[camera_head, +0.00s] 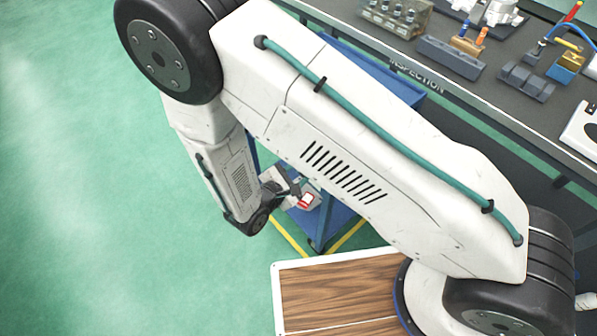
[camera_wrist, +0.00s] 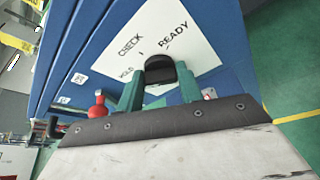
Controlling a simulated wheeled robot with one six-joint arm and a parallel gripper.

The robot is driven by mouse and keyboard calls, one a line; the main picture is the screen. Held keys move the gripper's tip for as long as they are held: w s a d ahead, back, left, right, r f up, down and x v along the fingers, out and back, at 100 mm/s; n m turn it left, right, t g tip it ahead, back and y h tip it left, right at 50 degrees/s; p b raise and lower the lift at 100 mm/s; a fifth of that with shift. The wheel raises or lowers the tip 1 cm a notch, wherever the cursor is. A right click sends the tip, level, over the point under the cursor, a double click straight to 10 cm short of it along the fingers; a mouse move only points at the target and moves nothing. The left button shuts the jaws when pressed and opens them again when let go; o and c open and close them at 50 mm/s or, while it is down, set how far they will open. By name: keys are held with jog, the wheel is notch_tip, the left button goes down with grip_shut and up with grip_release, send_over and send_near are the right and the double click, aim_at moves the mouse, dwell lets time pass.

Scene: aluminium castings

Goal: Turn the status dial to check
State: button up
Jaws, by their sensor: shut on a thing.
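The status dial (camera_wrist: 158,66) is a dark knob on a white plate (camera_wrist: 195,50) fixed to a blue panel, seen in the wrist view. The plate reads CHECK at upper left, READY at upper right and HOLD at lower left. My gripper (camera_wrist: 160,80) has its two teal fingers on either side of the knob, shut on it. I cannot tell which label the dial points to. In the head view my gripper is small beside the blue cart (camera_head: 335,222), and the dial cannot be made out.
A red knob-like object (camera_wrist: 98,106) stands left of my gripper in the wrist view. In the head view a dark inspection bench (camera_head: 480,100) with castings and tools runs along the upper right. Open green floor (camera_head: 90,220) lies to the left.

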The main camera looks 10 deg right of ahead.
jog(key=shift+m, duration=0.3)
jog(key=m+t, duration=0.1)
jog(key=m, duration=0.1)
jog(key=m+t, duration=0.1)
jog(key=m, duration=0.1)
jog(key=shift+s+d+f+t+y, duration=0.15)
jog(key=shift+s+f+t+y, duration=0.05)
jog(key=shift+f+t+y, duration=0.1)
jog(key=m+t, duration=0.2)
jog(key=m, duration=0.2)
jog(key=shift+f+m, duration=0.15)
jog(key=shift+m, duration=0.15)
jog(key=shift+h, duration=0.4)
jog(key=o, duration=1)
